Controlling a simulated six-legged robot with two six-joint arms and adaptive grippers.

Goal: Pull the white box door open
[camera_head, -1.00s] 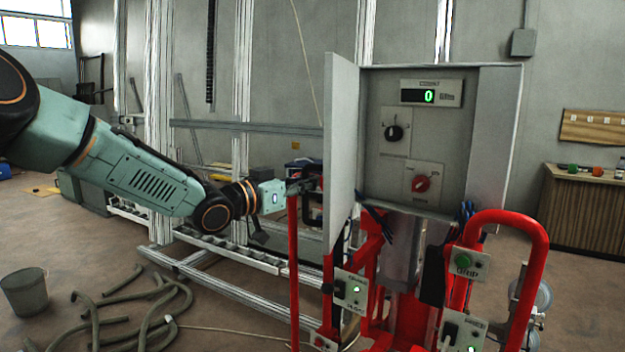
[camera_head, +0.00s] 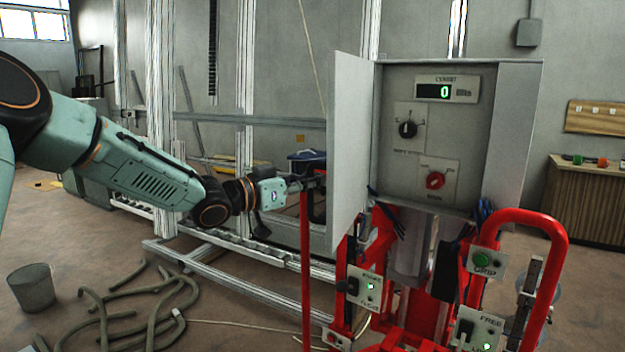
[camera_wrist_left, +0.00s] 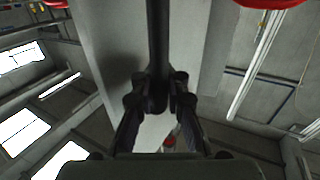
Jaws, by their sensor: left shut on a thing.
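The white box (camera_head: 395,165) stands open on a red frame, showing a grey panel with a green digit display and two knobs. Its left door (camera_head: 348,150) stands out toward me, its inner face showing. My left gripper (camera_head: 314,182) is at the outer side of this door, its tips partly hidden behind the door's edge. In the left wrist view the door (camera_wrist_left: 195,50) fills the middle, and my left gripper (camera_wrist_left: 158,98) is shut on its black handle (camera_wrist_left: 157,38). My right gripper is not in view.
The red frame (camera_head: 555,270) with switch boxes stands below the white box. A red post (camera_head: 306,270) rises just below my left gripper. Metal rails (camera_head: 220,265) lie behind. Hoses (camera_head: 140,315) and a grey bucket (camera_head: 32,288) are on the floor at left.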

